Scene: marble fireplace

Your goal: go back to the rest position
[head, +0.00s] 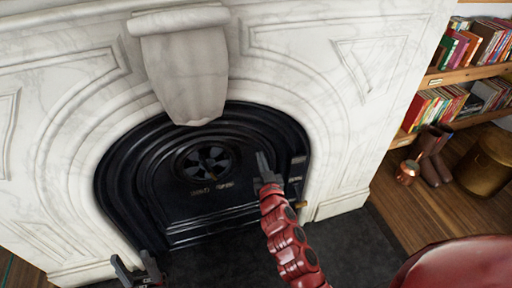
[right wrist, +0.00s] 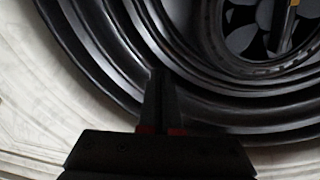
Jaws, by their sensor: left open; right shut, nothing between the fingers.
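My right gripper (head: 262,157) is raised in front of the black fireplace insert (head: 140,165), on its right side. Its fingers are together and hold nothing. In the right wrist view the shut right gripper (right wrist: 158,75) shows against the insert's curved black mouldings (right wrist: 95,50). I cannot tell whether it touches them. My left gripper (head: 132,262) is low at the bottom edge of the head view, at the insert's lower left. Its fingers are apart, with nothing between them. Most of the left arm is out of view.
The white marble surround (head: 285,50) with its carved keystone (head: 185,70) frames the insert. A dark hearth (head: 350,245) lies below. At the right are a bookshelf (head: 465,72), brown boots (head: 432,165), a copper pot (head: 407,173) and a brass bin (head: 488,165) on the wooden floor.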

